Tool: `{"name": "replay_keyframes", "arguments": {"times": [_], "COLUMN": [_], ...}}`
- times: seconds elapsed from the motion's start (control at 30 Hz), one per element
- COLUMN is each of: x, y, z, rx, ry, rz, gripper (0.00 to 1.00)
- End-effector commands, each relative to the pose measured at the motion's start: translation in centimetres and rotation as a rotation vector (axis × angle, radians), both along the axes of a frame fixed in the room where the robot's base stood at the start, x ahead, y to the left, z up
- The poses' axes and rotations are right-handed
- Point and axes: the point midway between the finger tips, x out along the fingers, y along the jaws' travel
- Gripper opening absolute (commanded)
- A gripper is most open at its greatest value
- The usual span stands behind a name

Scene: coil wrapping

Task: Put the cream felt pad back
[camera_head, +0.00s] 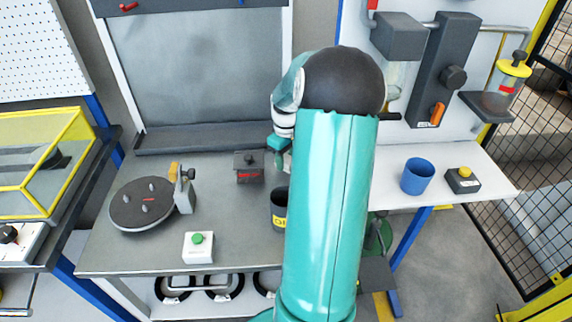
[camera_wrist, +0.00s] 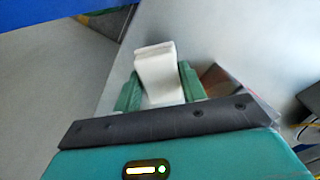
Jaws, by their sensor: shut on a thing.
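The cream felt pad (camera_wrist: 155,72) is a pale, off-white block with a thicker end, in the wrist view. My gripper (camera_wrist: 160,88) is shut on it, with a green finger against each side. In the head view my gripper (camera_head: 280,146) is above the back right part of the grey bench, half hidden by my arm. The pad cannot be made out clearly there. No place for the pad can be told for certain in these views.
The grey bench (camera_head: 135,252) holds a round turntable (camera_head: 140,205), a green-button box (camera_head: 198,246), a dark grey box (camera_head: 249,168) and a dark yellow-labelled cup (camera_head: 279,211). A white side table (camera_head: 455,153) holds a blue cup (camera_head: 417,177) and a yellow-button box (camera_head: 463,181).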

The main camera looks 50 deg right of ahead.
Motion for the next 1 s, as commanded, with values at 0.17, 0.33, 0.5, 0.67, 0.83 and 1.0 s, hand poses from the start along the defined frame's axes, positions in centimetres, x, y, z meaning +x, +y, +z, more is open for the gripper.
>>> {"name": "replay_keyframes", "arguments": {"times": [0.17,0.33,0.5,0.67,0.83,1.0], "x": [-0.1,-0.1,-0.1,-0.1,-0.1,-0.1], "y": [0.1,0.1,0.2,0.1,0.1,0.1], "z": [-2.6,-2.6,-2.9,-2.9,-2.9,-2.6], "rx": [0.003,0.002,0.002,0.002,0.002,0.001], "ry": [0.002,0.001,0.002,0.001,0.001,0.001], "rz": [0.001,0.000,0.001,0.001,0.000,0.000], "gripper": [0.20,0.20,0.20,0.63,0.63,0.63]}}
